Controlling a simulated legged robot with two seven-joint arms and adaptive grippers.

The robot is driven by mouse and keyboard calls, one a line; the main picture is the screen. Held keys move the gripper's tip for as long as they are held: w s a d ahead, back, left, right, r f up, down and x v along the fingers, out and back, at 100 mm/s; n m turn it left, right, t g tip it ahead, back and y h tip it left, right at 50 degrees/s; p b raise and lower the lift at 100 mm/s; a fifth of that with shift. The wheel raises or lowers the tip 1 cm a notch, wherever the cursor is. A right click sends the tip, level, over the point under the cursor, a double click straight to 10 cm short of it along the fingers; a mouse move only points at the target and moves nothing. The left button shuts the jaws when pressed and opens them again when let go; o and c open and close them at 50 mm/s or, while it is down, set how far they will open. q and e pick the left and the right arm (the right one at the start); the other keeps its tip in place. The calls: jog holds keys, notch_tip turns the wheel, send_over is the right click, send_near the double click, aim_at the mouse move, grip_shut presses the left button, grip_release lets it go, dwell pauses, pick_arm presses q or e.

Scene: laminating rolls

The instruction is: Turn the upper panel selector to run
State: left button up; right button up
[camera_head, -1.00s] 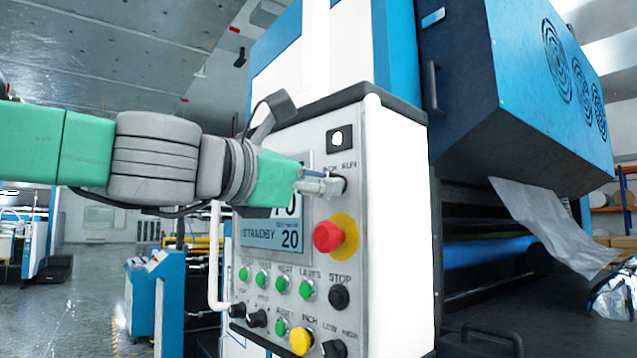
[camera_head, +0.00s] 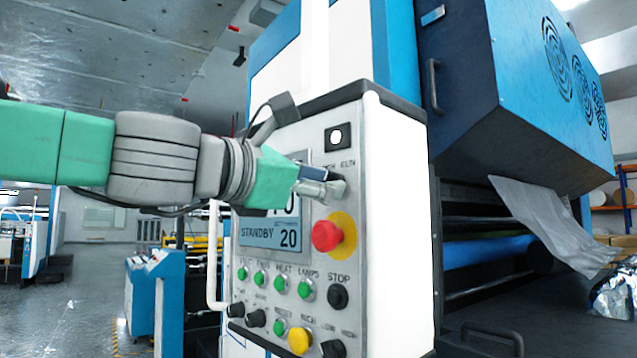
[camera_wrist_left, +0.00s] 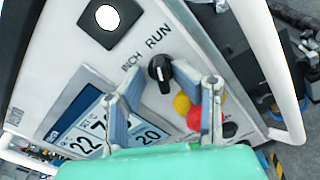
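The upper panel selector is a black knob (camera_wrist_left: 160,69) with a pale mark, below the INCH and RUN labels in the left wrist view. I cannot tell which label the mark points at. My left gripper (camera_wrist_left: 171,82) is open, with one finger on each side of the knob's lower side in that view. The knob shows between and just beyond the fingertips, and I cannot tell whether they touch it. In the head view the left gripper (camera_head: 336,187) is at the panel's upper right and largely hides the knob. My right gripper is not in view.
A red mushroom button (camera_head: 326,236) on a yellow disc sits just below the gripper. The display (camera_head: 262,238) reads STANDBY. Green buttons (camera_head: 305,290), a black STOP button (camera_head: 337,296) and a yellow button (camera_head: 299,340) are lower. A white pipe handle (camera_head: 214,260) stands at the panel's left.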

pick_arm(q)
jog(key=shift+d+f, duration=0.1)
jog(key=shift+f, duration=0.05)
jog(key=shift+s+a, duration=0.15)
jog(key=shift+a, duration=0.05)
jog(key=v, duration=1.1)
